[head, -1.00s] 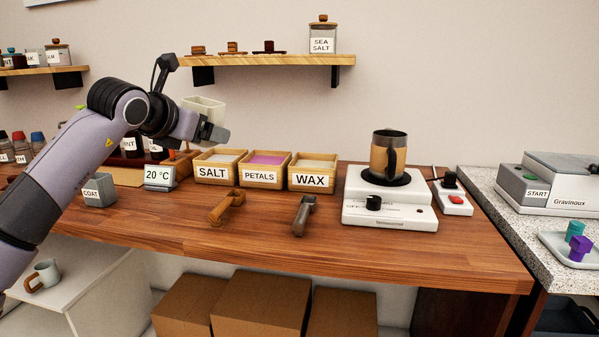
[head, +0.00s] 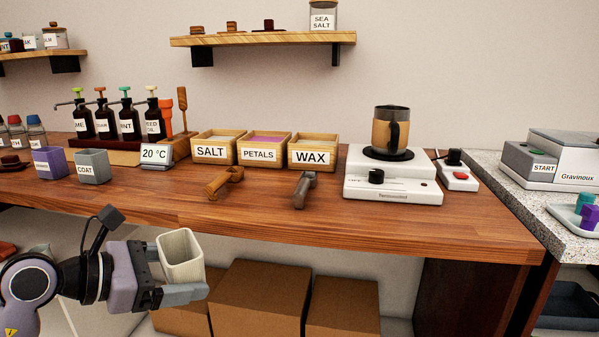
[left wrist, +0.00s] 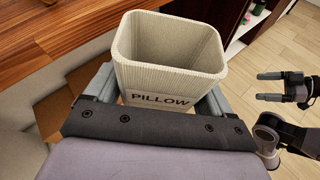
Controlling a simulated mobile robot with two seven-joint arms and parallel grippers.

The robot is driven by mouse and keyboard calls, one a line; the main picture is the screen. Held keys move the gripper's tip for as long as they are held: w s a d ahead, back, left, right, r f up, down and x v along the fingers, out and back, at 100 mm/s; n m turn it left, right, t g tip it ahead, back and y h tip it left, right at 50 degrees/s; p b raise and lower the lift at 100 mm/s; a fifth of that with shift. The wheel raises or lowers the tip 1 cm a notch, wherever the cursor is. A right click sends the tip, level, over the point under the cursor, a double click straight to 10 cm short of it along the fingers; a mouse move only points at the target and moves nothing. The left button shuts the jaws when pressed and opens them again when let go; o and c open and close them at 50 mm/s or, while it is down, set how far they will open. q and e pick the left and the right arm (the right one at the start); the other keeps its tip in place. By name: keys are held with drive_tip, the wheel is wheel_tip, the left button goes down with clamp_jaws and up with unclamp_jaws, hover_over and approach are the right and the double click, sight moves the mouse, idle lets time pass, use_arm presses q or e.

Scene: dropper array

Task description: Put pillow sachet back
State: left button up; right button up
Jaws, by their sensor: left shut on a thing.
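The pillow sachet is a cream, ribbed, open-topped container (head: 181,258) with a PILLOW label, which is readable in the left wrist view (left wrist: 172,60). Its visible inside looks empty. My left gripper (head: 190,290) is shut on it and holds it nearly upright, in front of and below the wooden table's front edge. In the left wrist view, the fingers clasp it from both sides. My right gripper (left wrist: 268,87) shows at the right of the left wrist view, with its fingers apart and nothing between them. It is out of the head view.
On the wooden table (head: 400,222) stand a purple container (head: 48,162), a grey COAT container (head: 92,167), a 20 °C display (head: 157,156), and SALT, PETALS and WAX boxes. Dark pump bottles stand behind. Cardboard boxes (head: 260,300) sit below. The table's front strip is largely clear.

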use_arm(q)
drive_tip(key=s+a+f+m+b, duration=0.1)
drive_tip(key=s+a+f, duration=0.2)
drive_tip(key=s, duration=0.6)
wheel_tip(320, 180, down, 2)
drive_tip(key=shift+f+g+h+b, duration=0.25)
drive_tip(key=shift+g+h+b, duration=0.05)
drive_tip(key=shift+g+b, duration=0.1)
use_arm(e)
drive_tip(key=f, duration=0.3)
drive_tip(key=shift+s+d, duration=0.1)
drive_tip(key=shift+d, duration=0.1)
